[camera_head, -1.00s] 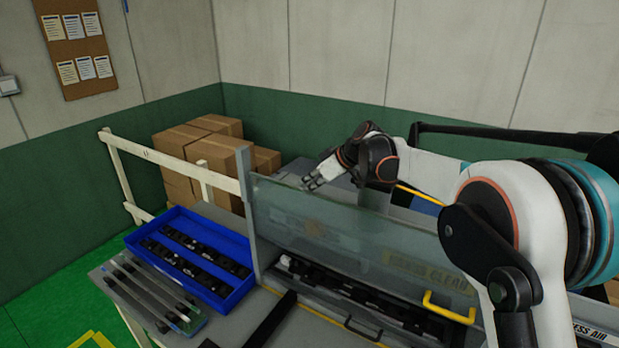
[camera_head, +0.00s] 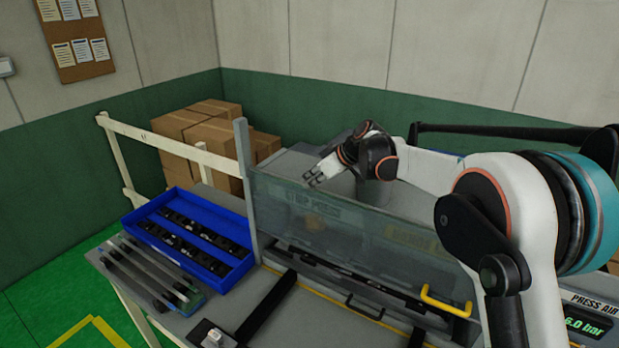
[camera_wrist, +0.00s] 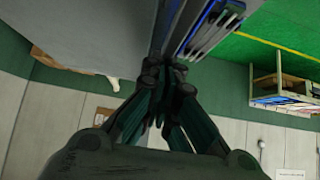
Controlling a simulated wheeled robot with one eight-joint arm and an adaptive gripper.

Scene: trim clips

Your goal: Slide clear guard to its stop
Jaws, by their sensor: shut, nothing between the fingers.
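The clear guard (camera_head: 350,235) is a wide see-through panel standing across the front of the press, with faint lettering on it. A yellow handle (camera_head: 446,301) sits at its lower right. A grey upright post (camera_head: 246,180) stands at its left end. My gripper (camera_head: 314,181) is above and behind the guard's top edge, near its left part, apart from the yellow handle. In the wrist view my gripper (camera_wrist: 165,66) has its dark fingers together and holds nothing. The guard's far right end is hidden behind my arm.
A blue tray (camera_head: 228,281) with black parts lies left of the press, beside several long strips (camera_head: 140,268). Cardboard boxes (camera_head: 200,140) and a cream rail (camera_head: 160,158) stand behind. A pressure display (camera_head: 587,323) reads 6.0 bar at the right.

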